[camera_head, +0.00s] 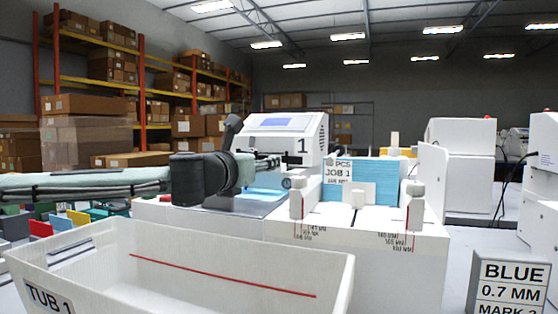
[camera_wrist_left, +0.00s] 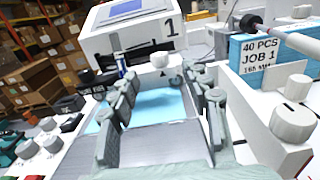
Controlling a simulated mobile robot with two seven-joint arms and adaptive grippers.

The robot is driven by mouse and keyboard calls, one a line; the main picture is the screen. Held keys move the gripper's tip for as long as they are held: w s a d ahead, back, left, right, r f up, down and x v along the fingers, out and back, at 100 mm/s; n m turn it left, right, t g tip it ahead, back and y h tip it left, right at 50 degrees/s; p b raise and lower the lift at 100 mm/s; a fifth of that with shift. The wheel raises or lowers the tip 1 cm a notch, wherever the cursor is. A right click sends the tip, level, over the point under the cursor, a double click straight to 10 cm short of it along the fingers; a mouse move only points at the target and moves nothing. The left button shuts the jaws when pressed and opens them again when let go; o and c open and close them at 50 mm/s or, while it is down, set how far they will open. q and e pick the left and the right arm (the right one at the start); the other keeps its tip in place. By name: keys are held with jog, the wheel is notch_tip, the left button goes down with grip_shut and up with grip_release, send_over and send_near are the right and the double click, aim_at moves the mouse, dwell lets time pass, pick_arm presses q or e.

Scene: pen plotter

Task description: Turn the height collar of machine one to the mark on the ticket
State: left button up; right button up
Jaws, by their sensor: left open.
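Machine one (camera_head: 284,133) is a white box with a blue screen and the number 1; it also shows in the left wrist view (camera_wrist_left: 135,35). A pale round knob (camera_wrist_left: 160,60), possibly the height collar, sits at its front above a light-blue sheet (camera_wrist_left: 158,105); its marks are too small to read. My left gripper (camera_head: 272,160) is in front of the machine. In the left wrist view its open, empty fingers (camera_wrist_left: 165,85) point at the knob, short of it. The ticket (camera_head: 508,284) reads BLUE, 0.7 MM, MARK; the number is cut off.
A white tub (camera_head: 190,260) labelled TUB 1 stands in front. Right of the machine, a blue stack (camera_head: 376,182) labelled JOB 1 stands between white guides with round knobs. Other white machines (camera_head: 460,160) stand further right. Coloured blocks (camera_head: 60,222) lie at the left.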

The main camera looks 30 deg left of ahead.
pick_arm(q)
jog(key=shift+w+a, duration=0.2)
jog(key=shift+w, duration=0.2)
jog(key=shift+x, duration=3.3)
grip_shut()
